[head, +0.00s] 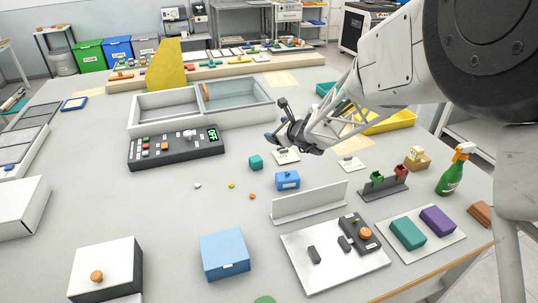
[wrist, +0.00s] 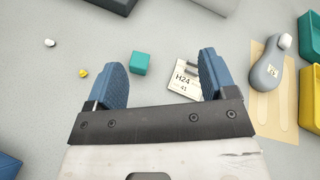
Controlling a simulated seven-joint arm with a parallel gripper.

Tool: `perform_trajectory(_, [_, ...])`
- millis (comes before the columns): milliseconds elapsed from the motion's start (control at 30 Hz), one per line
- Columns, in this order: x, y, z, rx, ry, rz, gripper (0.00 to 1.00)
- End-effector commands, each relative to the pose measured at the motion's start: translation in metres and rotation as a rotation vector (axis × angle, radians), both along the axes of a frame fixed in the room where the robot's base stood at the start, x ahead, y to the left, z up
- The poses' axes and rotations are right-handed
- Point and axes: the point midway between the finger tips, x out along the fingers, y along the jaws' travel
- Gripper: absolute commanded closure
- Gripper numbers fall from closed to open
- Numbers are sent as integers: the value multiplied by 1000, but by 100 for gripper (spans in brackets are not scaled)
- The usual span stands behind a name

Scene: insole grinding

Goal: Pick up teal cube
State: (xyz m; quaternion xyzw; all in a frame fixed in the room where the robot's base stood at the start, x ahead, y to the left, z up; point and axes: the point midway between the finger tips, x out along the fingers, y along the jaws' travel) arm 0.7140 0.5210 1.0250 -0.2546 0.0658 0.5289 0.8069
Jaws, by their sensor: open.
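The small teal cube (head: 256,162) sits on the grey table in the middle of the head view, left of my gripper and behind a blue box with a knob. My gripper (head: 277,122) hangs above the table, to the right of the cube. In the wrist view the teal cube (wrist: 139,63) lies between the two blue fingertips, closer to the left one. My gripper (wrist: 162,78) is open with nothing held. A white card marked H24 41 (wrist: 186,80) lies on the table near the right finger.
A blue box (head: 287,180) stands just in front of the cube. A black control panel (head: 176,148) lies to its left, and a grey two-part tray (head: 133,116) behind. Small white and yellow bits (wrist: 84,73) lie left of the cube.

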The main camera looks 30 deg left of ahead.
Motion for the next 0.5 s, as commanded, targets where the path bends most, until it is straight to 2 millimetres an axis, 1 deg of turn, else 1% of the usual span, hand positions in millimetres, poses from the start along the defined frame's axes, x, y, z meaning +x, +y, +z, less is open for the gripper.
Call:
perform_trajectory(33, [3,16,-16,24,41,-30,22])
perform_trajectory(100, [8,35,-35,59,97,-79,22])
perform_trajectory(200, [14,58,-61,104,171,-146,22])
perform_trajectory(300, [16,75,-83,137,232,-200,22])
perform_trajectory(400, [17,86,-98,159,273,-237,22])
perform_trajectory(500, [18,92,-106,172,296,-258,22])
